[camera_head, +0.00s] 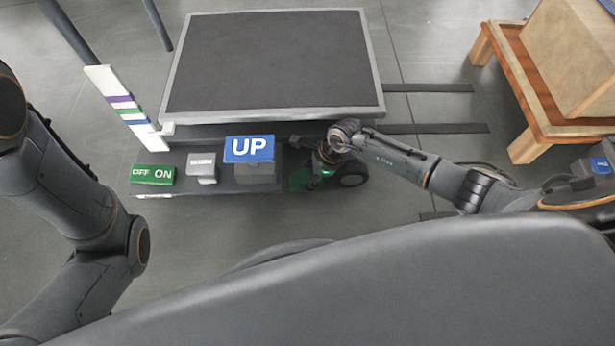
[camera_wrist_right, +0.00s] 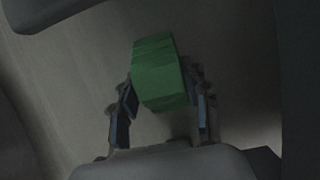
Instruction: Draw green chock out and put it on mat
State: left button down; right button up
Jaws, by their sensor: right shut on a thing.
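The green chock (camera_wrist_right: 162,75) is between the two fingers of my right gripper (camera_wrist_right: 162,110) in the right wrist view, and the gripper is shut on it. In the head view my right gripper (camera_head: 318,172) points down near the floor, next to a dark wheel at the right of the pedal unit. A bit of the green chock (camera_head: 301,178) shows there beside the fingers; the rest is hidden by the gripper. I cannot tell whether it touches the floor or the wheel. My left arm shows at the left of the head view, but its gripper is not in view. I cannot make out a mat.
A lift table with a dark top (camera_head: 270,62) stands behind the gripper. Its pedal unit has an UP pedal (camera_head: 249,149), a grey pedal (camera_head: 201,167) and a green OFF/ON switch (camera_head: 153,175). A wooden stand (camera_head: 525,85) with a box is at the right.

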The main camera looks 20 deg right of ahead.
jog(key=shift+a, duration=0.1)
jog(key=o, duration=1.5)
jog(key=shift+d+r, duration=0.2)
jog(key=v, duration=1.1)
jog(key=shift+s+d+r, duration=0.1)
jog(key=shift+r, duration=0.1)
jog(key=shift+s, duration=0.1)
